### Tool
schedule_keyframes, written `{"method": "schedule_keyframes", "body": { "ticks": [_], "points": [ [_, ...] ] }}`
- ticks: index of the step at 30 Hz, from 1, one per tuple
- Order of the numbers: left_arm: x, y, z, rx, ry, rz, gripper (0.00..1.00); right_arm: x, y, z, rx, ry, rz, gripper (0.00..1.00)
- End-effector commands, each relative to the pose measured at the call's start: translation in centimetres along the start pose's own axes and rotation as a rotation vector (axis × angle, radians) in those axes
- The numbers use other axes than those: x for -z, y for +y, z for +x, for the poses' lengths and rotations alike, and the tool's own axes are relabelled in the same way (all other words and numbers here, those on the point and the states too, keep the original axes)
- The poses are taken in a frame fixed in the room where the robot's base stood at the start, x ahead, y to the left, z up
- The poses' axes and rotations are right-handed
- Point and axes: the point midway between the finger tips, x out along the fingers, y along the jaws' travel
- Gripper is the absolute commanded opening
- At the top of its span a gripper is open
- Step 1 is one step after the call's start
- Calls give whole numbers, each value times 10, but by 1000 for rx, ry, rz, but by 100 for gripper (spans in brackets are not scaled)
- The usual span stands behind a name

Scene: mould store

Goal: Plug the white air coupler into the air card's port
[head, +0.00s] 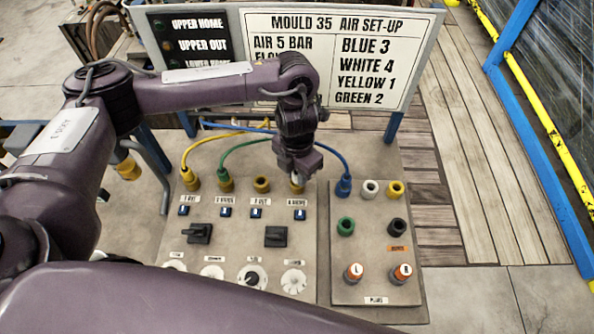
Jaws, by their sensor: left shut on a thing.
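My left gripper (297,178) points down over the port labelled 4 (297,188), at the right end of the port row. It is shut on what looks like the white air coupler, which the fingers almost wholly hide. I cannot tell whether the coupler touches or sits in the port. The air card (375,70) stands behind and reads white 4, blue 3, yellow 1, green 2. The white-ringed holder (370,188) on the right panel looks empty. My right gripper is not in view.
Yellow (190,180) and green (225,182) couplers sit in the two left ports. The third port (261,184) looks empty. The blue coupler (343,186) stands on the plugs panel (375,265), its hose arching behind my gripper. Switches and dials lie in front.

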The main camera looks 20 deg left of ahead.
Motion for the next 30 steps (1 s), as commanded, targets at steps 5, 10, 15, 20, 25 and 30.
{"method": "schedule_keyframes", "body": {
  "ticks": [5,10,15,20,25,30],
  "points": [
    [0,0,4,1,1,0,0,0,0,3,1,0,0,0],
    [0,0,3,1,1,0,0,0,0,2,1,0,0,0],
    [0,0,3,0,1,1,39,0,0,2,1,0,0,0],
    [0,0,3,0,1,0,48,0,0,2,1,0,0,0],
    [0,0,3,0,1,0,57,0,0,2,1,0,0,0],
    [0,0,3,0,1,0,66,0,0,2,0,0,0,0]
  ]
}}
